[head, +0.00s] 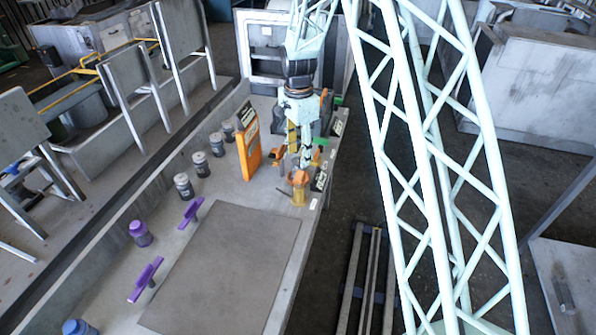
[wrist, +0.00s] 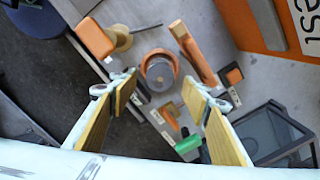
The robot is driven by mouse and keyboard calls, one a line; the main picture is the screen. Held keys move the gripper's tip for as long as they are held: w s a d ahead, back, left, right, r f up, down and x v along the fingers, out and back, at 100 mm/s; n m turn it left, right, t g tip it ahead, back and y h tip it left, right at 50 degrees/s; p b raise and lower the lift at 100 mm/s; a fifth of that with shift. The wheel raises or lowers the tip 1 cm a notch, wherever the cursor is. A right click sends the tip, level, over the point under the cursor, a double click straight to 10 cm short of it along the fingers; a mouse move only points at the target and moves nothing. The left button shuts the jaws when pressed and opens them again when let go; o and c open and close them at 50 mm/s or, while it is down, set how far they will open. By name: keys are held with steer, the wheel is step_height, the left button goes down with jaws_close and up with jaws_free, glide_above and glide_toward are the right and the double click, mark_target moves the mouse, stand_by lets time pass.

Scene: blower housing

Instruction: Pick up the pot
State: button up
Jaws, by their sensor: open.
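My gripper (wrist: 160,88) is open, its two yellow-padded fingers spread apart with nothing held between them. A round grey pot-like thing with an orange curved rim (wrist: 158,70) shows just past the fingertips, roughly centred between them, in the wrist view. I cannot tell for sure that it is the pot. In the head view my gripper (head: 300,150) points down over the right end of the bench, and my arm hides much there. An orange-topped yellowish jar (head: 299,190) stands near the bench edge, just in front of the gripper.
An orange upright panel (head: 250,150) stands left of my gripper. Green and orange pieces (wrist: 180,143) lie near the fingers in the wrist view. Several dark jars (head: 184,186) line the bench's left side, with purple handles (head: 146,278). A flat grey plate (head: 225,270) has a clear top.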

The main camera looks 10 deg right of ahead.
mark_target(299, 161)
steer(key=shift+f, duration=0.8)
steer(key=shift+f, duration=0.1)
steer(key=shift+f+b, duration=0.5)
steer(key=shift+f, duration=2)
steer(key=shift+c, duration=0.7)
steer(key=c, duration=0.9)
steer(key=shift+r, duration=0.2)
steer(key=shift+c, duration=0.2)
steer(key=shift+r+p, duration=0.65)
steer(key=shift+r, duration=4.2)
